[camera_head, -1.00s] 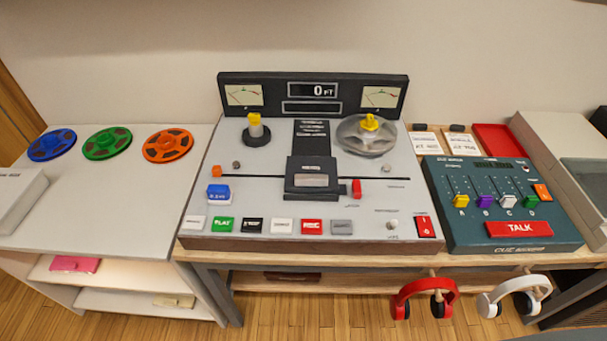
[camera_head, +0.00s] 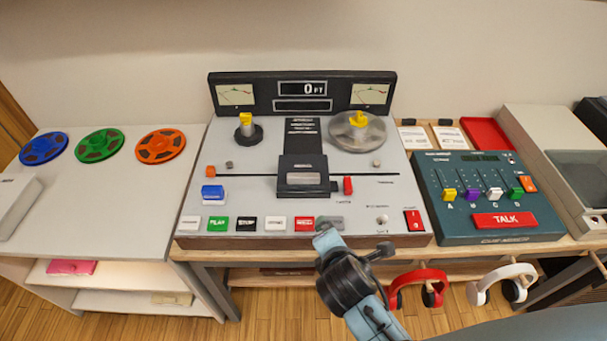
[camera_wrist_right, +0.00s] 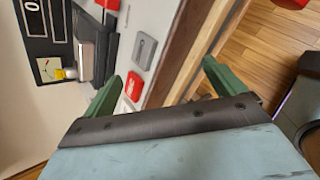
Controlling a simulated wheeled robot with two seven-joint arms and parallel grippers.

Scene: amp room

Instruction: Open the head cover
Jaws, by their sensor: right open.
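The head cover (camera_head: 303,174) is a dark box with a pale window at the middle of the grey tape deck (camera_head: 260,165). It sits down over the black strip and looks closed. It also shows at upper left in the wrist view (camera_wrist_right: 96,45), partly cut by other parts. My right gripper (camera_wrist_right: 160,70) has its green fingers spread and nothing between them. It is at the deck's front edge, short of the head cover. In the head view my right arm comes from the lower right and covers part of that edge. My left gripper is not in view.
A row of push buttons (camera_head: 262,223) lies in front of the cover, with a red knob (camera_head: 348,185) to its right. A reel (camera_head: 357,131) stands behind. The teal cue mixer (camera_head: 485,196) is at right. Red headphones (camera_head: 420,288) hang below the front edge.

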